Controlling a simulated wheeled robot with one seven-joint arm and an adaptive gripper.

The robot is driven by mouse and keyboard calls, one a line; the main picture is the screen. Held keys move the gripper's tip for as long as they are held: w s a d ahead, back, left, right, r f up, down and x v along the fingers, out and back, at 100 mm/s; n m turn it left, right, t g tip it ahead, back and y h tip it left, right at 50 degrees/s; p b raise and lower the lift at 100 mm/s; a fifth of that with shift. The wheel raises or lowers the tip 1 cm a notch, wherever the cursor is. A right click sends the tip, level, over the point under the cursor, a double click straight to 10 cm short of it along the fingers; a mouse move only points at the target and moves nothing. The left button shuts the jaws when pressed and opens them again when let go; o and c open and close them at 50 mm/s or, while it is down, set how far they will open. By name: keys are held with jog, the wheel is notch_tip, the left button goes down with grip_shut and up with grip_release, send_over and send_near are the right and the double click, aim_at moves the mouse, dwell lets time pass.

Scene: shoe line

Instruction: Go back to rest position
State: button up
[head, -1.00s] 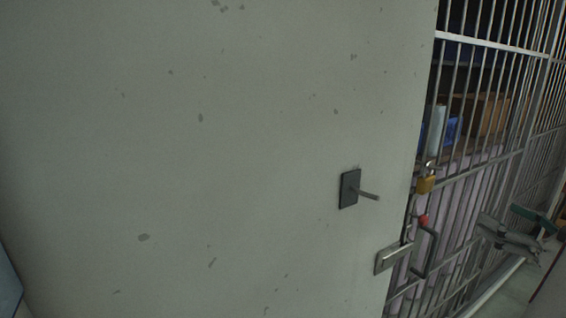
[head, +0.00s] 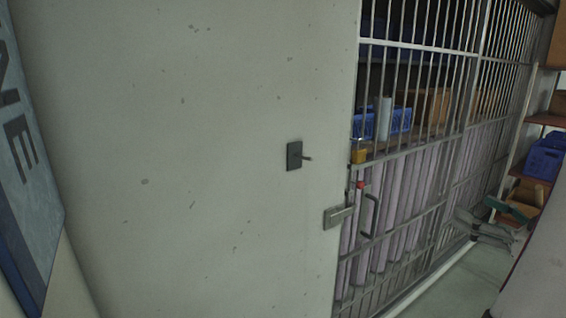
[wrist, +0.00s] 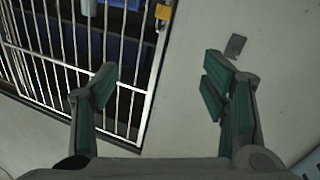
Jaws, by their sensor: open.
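My gripper (wrist: 160,80) is open in the wrist view, with its two green-padded fingers wide apart and nothing between them. In the head view my gripper (head: 496,217) shows small at the right, in front of the lower part of the barred wall. It appears empty there and apart from the bars. Part of my arm at the lower right edge is cut off by the frame.
A pale wall panel (head: 200,130) fills the left, with a dark handle plate (head: 294,156). A barred gate (head: 420,190) with a brass padlock (head: 358,153) adjoins it. Blue crates stand behind the bars. A shelf with a blue bin (head: 543,160) is at the far right.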

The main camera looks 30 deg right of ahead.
jog(key=w+a+r+g+h, duration=0.1)
jog(key=w+r+g+h, duration=0.3)
jog(key=w, duration=0.9)
jog(key=w+a+r+m+g, duration=0.2)
jog(key=w+a+r, duration=0.15)
jog(key=a, duration=0.25)
jog(key=s+a+f+g+y, duration=0.2)
jog(key=s+a, duration=0.2)
jog(key=a, duration=0.7)
jog(key=s+a+f+n+g+y, duration=0.1)
jog(key=s+a, duration=0.3)
jog(key=a, duration=0.7)
jog(key=s+a+f+g+y, duration=0.3)
jog(key=s+a+y, duration=0.1)
jog(key=a, duration=0.7)
jog(key=shift+s+n, duration=0.3)
jog(key=shift+s, duration=0.15)
